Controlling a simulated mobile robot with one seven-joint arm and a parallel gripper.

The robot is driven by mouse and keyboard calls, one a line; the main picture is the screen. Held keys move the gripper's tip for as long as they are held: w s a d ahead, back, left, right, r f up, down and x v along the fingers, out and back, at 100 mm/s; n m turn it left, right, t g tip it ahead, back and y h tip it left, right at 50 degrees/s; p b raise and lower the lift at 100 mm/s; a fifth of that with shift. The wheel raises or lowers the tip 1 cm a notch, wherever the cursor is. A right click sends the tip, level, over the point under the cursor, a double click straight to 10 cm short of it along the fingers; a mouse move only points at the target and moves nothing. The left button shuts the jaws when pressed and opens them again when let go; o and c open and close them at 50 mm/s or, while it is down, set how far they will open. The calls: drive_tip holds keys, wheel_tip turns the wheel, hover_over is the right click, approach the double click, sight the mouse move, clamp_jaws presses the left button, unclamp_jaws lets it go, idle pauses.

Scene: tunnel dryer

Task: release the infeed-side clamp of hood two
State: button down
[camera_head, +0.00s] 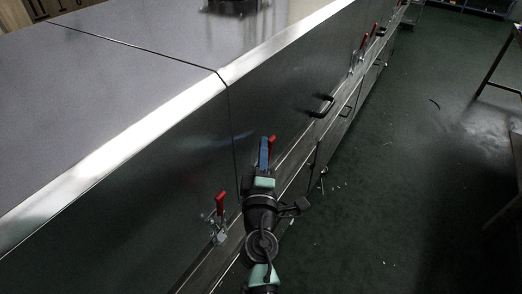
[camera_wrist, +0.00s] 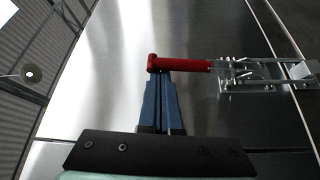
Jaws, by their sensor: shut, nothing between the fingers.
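My gripper (camera_head: 264,152) is in front of the steel side of the dryer, just right of the vertical seam between two hoods. Its blue fingers are together and empty. In the wrist view the fingertips (camera_wrist: 164,78) are at the free end of a red clamp handle (camera_wrist: 182,65); whether they touch it I cannot tell. The handle runs to a metal toggle clamp (camera_wrist: 262,75) on the panel's lower edge. In the head view this red handle (camera_head: 272,145) shows upright behind the fingers, its clamp hidden by my arm. Which hood is number two is not marked.
Another red-handled clamp (camera_head: 220,205) stands left of the seam. A black handle (camera_head: 322,106) sticks out of the panel to the right, with more red clamps (camera_head: 363,42) farther along. The dark green floor (camera_head: 400,190) to the right is mostly open; a table frame (camera_head: 497,70) stands there.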

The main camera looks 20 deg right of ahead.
drive_tip(key=shift+s+d+f+m+b, duration=0.2)
drive_tip(key=shift+s+f+m+b, duration=0.15)
drive_tip(key=shift+b, duration=0.6)
drive_tip(key=s+d+f+m+h+b, duration=0.2)
drive_tip(key=f+m+h+b, duration=0.3)
drive_tip(key=b, duration=1.8)
drive_tip(key=s+d+f+m+h+b, duration=0.2)
drive_tip(key=f+m+b, duration=0.6)
drive_tip(key=b, duration=1.6)
drive_tip(key=shift+s+d+f+m+g+h+b, duration=0.35)
drive_tip(key=shift+s+m+h, duration=0.9)
drive_tip(key=shift+m, duration=0.8)
drive_tip(key=shift+w+f, duration=0.2)
drive_tip(key=shift+w, duration=0.1)
drive_tip(key=v, duration=1.2)
drive_tip(key=shift+s+a, duration=0.3)
drive_tip(key=shift+s, duration=0.05)
